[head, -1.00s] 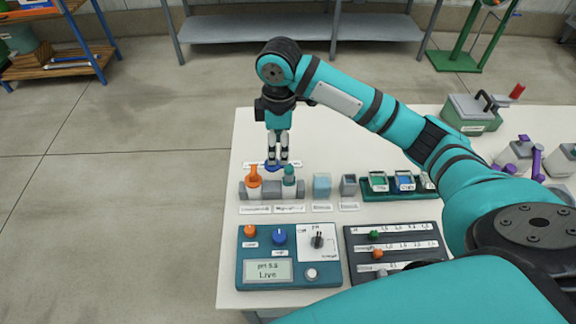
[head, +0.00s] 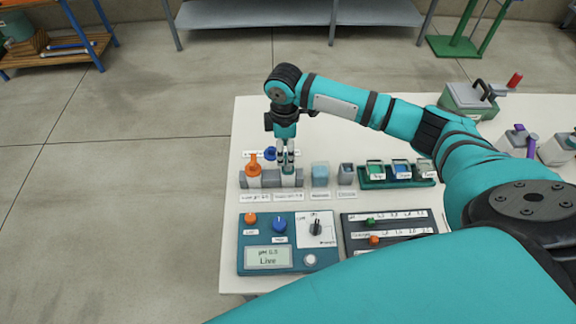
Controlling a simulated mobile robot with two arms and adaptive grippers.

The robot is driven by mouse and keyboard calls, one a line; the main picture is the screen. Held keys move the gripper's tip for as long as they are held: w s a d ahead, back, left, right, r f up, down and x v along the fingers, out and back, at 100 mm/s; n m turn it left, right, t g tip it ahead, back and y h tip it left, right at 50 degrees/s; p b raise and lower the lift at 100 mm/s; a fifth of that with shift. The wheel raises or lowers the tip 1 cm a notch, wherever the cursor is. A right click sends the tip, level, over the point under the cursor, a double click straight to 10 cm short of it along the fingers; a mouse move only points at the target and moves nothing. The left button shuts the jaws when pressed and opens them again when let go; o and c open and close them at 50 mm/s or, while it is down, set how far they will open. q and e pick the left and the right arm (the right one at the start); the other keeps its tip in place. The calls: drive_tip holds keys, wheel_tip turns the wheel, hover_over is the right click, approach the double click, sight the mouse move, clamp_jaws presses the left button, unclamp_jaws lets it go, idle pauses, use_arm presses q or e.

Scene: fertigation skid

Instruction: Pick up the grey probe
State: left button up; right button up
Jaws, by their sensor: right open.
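A grey rack (head: 247,180) near the left edge of the white table holds an orange-topped item (head: 254,167) on the left and a pale item (head: 288,181) beside it on the right. The pale item has a grey-green top in the earlier frame and may be the grey probe. My right gripper (head: 285,168) points straight down over that item, its fingers open at the top, which they largely hide. I cannot tell whether they touch it. My left gripper is not in view.
A blue-topped item (head: 270,153) stands just behind the rack. A pale blue cup (head: 320,174), a grey cup (head: 346,173) and a green tray (head: 372,185) stand to the right. A blue control panel (head: 246,238) and a dark slider panel (head: 350,240) lie in front.

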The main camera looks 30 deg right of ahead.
sight(288, 170)
drive_tip(key=shift+s+d+f, duration=0.15)
drive_tip(key=shift+f, duration=0.3)
drive_tip(key=f, duration=0.1)
drive_tip(key=f+p, duration=0.1)
drive_tip(key=f, duration=0.1)
drive_tip(key=shift+d+f+p, duration=0.25)
drive_tip(key=shift+f+p, duration=0.05)
drive_tip(key=shift+p, duration=0.05)
drive_tip(key=shift+f, duration=0.35)
drive_tip(key=shift+c, duration=0.3)
clamp_jaws()
